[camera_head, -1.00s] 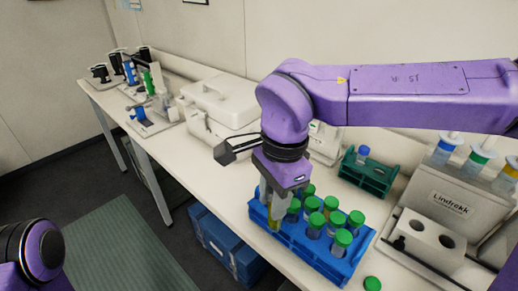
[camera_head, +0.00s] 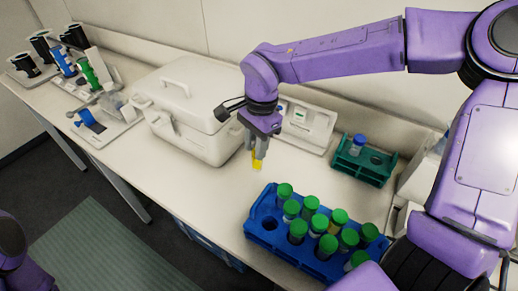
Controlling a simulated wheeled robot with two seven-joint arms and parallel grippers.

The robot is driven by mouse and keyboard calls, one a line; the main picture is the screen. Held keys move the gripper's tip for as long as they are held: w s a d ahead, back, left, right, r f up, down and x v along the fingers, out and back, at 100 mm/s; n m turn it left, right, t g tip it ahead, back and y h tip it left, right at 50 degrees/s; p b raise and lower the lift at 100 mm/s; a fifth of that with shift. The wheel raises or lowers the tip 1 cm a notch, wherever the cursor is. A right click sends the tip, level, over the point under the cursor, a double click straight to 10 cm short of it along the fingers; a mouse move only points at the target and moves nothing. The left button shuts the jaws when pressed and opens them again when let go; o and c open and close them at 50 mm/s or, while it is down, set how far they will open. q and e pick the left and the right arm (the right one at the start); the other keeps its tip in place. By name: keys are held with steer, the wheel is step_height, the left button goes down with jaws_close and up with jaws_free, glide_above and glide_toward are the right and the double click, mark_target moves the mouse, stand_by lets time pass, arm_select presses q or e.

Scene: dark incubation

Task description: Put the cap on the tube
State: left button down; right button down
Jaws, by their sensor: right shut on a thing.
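My right gripper (camera_head: 258,148) is shut on a small tube (camera_head: 257,165) and holds it above the bench. Only the tube's yellow lower end shows below the fingers; its top is hidden. The blue rack (camera_head: 262,244) stands in front, with several green-capped tubes (camera_head: 311,202) and an empty hole at its left end. No loose cap shows now; my right arm covers part of the bench at the lower right. My left gripper is out of view; only part of my left arm shows at the lower left corner.
A green rack (camera_head: 350,165) with one blue-capped tube (camera_head: 357,144) stands behind the blue rack. A white case (camera_head: 192,105) is left of the gripper, a small white device (camera_head: 308,124) behind it. Bench (camera_head: 205,190) in front of the case is clear.

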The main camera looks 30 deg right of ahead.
steer(key=f, duration=0.2)
steer(key=w+d+f, duration=0.1)
steer(key=f, duration=0.1)
steer(key=w+d+f+p, duration=0.1)
steer(key=f, duration=0.1)
steer(key=shift+w+f, duration=0.1)
steer(key=shift+f, duration=0.25)
steer(key=shift+f, duration=0.1)
steer(key=c, duration=0.8)
jaws_free()
steer(key=shift+c, duration=0.2)
step_height(320, 180, up, 12)
steer(key=d+b, duration=0.1)
steer(key=shift+d, duration=0.2)
